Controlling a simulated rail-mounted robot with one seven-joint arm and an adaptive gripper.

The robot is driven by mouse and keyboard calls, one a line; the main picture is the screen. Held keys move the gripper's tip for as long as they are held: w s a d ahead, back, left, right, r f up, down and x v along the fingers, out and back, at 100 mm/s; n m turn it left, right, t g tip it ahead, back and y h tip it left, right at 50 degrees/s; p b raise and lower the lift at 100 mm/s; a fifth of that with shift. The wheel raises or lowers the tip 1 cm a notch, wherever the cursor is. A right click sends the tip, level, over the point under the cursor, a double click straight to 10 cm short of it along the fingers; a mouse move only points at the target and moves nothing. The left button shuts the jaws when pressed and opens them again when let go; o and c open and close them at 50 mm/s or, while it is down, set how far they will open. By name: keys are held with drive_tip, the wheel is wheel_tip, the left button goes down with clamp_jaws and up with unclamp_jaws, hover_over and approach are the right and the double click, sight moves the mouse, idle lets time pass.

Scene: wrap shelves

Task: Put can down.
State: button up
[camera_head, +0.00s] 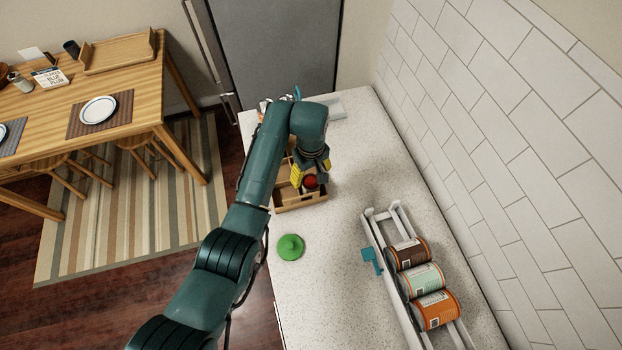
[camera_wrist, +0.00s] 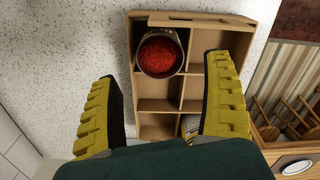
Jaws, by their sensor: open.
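A can with a red top (camera_wrist: 160,54) stands in the upper-left compartment of a wooden divided box (camera_wrist: 155,105) in the wrist view. Its red top also shows in the head view (camera_head: 310,181), just below my gripper (camera_head: 312,172). The box (camera_head: 300,201) sits on the counter, partly hidden by my arm. My gripper (camera_wrist: 164,70) is open; its yellow fingers are spread to either side of the can and apart from it in the wrist view. Another round item (camera_wrist: 190,124) is partly hidden in a lower compartment.
A white rack (camera_head: 378,228) with a blue tab holds three lying cans (camera_head: 422,280) at the right, by the tiled wall. A green lid-like object (camera_head: 290,247) lies on the counter (camera_head: 330,270). A grey tray (camera_head: 335,109) is behind. A dining table (camera_head: 140,65) stands left.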

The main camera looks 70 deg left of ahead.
sight(311, 181)
wheel_tip(311, 181, up, 7)
drive_tip(key=w+d+r+m+t+y, duration=0.2)
drive_tip(key=w+d+r+m, duration=0.15)
drive_tip(key=w, duration=0.35)
drive_tip(key=w+d+r+m+t+y, duration=0.2)
drive_tip(key=w+d+r, duration=0.15)
drive_tip(key=w, duration=0.35)
drive_tip(key=w+d+r+m+t, duration=0.6)
drive_tip(key=w+d+r+t, duration=0.15)
drive_tip(key=d+r, duration=0.45)
drive_tip(key=s+d+r+m+t, duration=0.1)
drive_tip(key=d+r+m+t, duration=0.4)
drive_tip(key=d+r, duration=0.8)
drive_tip(key=s+d+r+m+t+h, duration=0.4)
drive_tip(key=s+d+r+t, duration=0.1)
drive_tip(key=s+d+r, duration=0.5)
drive_tip(key=shift+s+d+t, duration=0.15)
drive_tip(key=shift+d+t, duration=0.2)
drive_tip(key=shift+d, duration=0.9)
drive_tip(key=shift+m, duration=0.25)
